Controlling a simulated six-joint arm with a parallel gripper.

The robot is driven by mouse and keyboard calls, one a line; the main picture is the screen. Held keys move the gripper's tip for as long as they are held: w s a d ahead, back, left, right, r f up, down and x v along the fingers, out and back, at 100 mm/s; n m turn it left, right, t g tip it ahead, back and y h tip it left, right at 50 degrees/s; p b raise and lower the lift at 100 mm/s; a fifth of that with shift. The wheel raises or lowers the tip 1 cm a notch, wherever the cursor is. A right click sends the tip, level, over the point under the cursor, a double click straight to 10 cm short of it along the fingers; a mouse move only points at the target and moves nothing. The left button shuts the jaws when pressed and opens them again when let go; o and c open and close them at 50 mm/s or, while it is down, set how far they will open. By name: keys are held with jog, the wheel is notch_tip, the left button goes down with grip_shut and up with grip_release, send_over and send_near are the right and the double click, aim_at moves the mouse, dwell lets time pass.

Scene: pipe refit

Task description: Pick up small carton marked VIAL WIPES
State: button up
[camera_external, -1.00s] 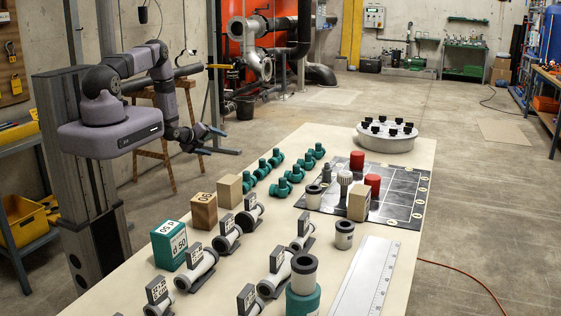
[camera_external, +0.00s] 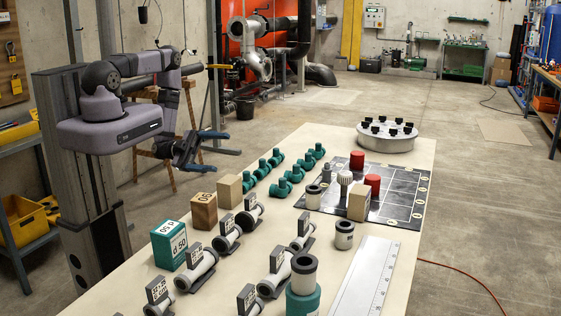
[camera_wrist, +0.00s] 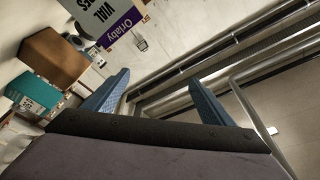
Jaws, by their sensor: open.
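A small carton (camera_wrist: 112,18) shows at the top of the wrist view, cut by the frame edge. Its pale label reads VIAL and the end of another word, with a purple band reading Orlaby. It appears to match the plain tan box (camera_external: 228,191) beyond the brown block in the outside view, where its label is hidden. My gripper (camera_external: 208,151) hangs left of the table edge, apart from the carton. In the wrist view my gripper (camera_wrist: 158,77) has its blue fingers spread, with nothing between them.
A brown block (camera_external: 203,211) and a teal box (camera_external: 168,245) stand near the table's left edge, in line with the tan box. Several teal fittings (camera_external: 262,168) lie beyond it. Pipe pieces (camera_external: 227,240) in holders stand to the right. The air over the left edge is clear.

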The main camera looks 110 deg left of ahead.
aim_at(225, 178)
jog(key=f+n+y+b, duration=0.1)
jog(key=f+n, duration=0.1)
jog(key=n, duration=0.1)
jog(key=w+f+n+y, duration=0.1)
jog(key=f+n, duration=0.2)
jog(key=f+n+g+b, duration=0.1)
jog(key=f+n, duration=0.2)
jog(key=shift+w+d+y+b, duration=0.15)
jog(key=shift+d+y+b, duration=0.15)
jog(key=shift+y+b, duration=0.1)
jog(key=shift+f+n+g, duration=0.3)
jog(key=shift+f+n, duration=0.1)
jog(key=shift+n, duration=0.5)
jog(key=shift+w, duration=1.1)
jog(key=shift+w+a, duration=0.2)
jog(key=shift+w, duration=2.4)
jog(key=c, duration=1.2)
